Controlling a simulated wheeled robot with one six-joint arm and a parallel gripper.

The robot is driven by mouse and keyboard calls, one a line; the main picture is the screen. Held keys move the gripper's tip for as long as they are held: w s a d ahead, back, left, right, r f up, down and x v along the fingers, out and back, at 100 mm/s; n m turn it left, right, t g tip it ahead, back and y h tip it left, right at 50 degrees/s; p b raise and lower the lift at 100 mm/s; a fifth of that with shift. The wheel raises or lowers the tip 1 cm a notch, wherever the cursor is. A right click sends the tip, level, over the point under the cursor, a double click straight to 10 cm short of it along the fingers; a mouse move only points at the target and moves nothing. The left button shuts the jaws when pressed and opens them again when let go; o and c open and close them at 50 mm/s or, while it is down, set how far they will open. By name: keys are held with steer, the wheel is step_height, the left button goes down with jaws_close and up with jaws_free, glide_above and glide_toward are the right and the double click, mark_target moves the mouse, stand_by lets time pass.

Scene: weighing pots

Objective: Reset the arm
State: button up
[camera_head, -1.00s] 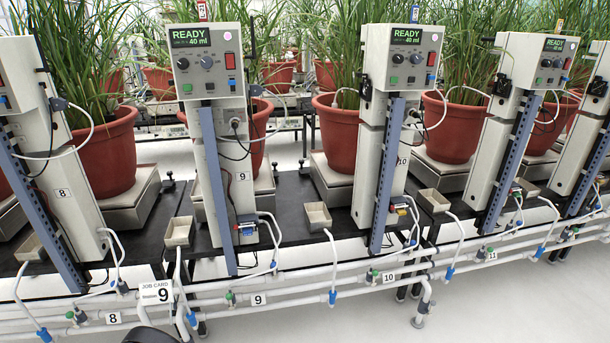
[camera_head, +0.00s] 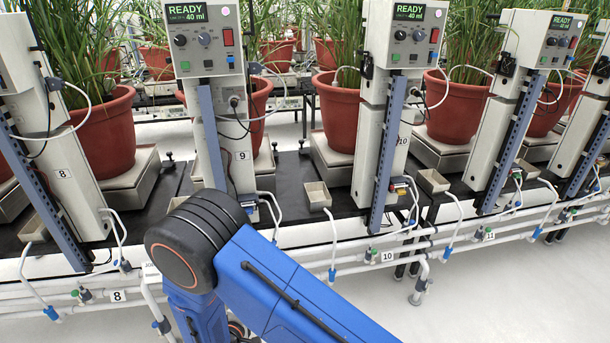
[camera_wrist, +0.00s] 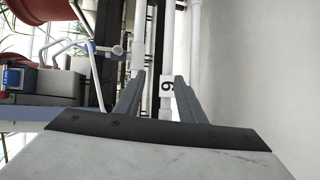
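My gripper (camera_wrist: 160,75) shows in the wrist view with its two grey fingers apart and nothing visible between them but background. My blue arm fills the lower middle of the head view, in front of station 9 (camera_head: 210,95). The gripper itself does not show in the head view.
White pipes (camera_head: 340,258) run along the front of the black benches. Grey posts, cream control boxes and red pots (camera_head: 455,110) of tall grass on scales stand behind. A small cream tray (camera_head: 317,196) sits right of station 9. Open floor (camera_head: 520,300) lies at the lower right.

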steer(key=w+d+r+m+g+h, duration=0.3)
steer(key=d+r+m+g+h, duration=0.4)
steer(key=d+r, duration=1.5)
steer(key=s+d+r+m+g+y, duration=0.2)
steer(key=s+d+r+g, duration=0.1)
steer(key=d, duration=0.5)
steer(key=s+d+r+m+g+y, duration=0.1)
steer(key=s+d+r+m+g, duration=0.2)
steer(key=d, duration=0.4)
steer(key=s+d+r+m+t+y, duration=0.1)
steer(key=s+d+r+y, duration=0.1)
steer(key=s, duration=0.5)
steer(key=s+d+r+m+t+y, duration=0.1)
steer(key=s+d+r+y, duration=0.2)
steer(key=s, duration=0.4)
steer(key=s+d+r+t+y, duration=0.1)
steer(key=s+d+r+y, duration=0.2)
steer(key=s+r, duration=0.2)
steer(key=shift+s+r+m+y, duration=0.35)
steer(key=shift+s+m+y, duration=0.05)
steer(key=shift+s, duration=0.8)
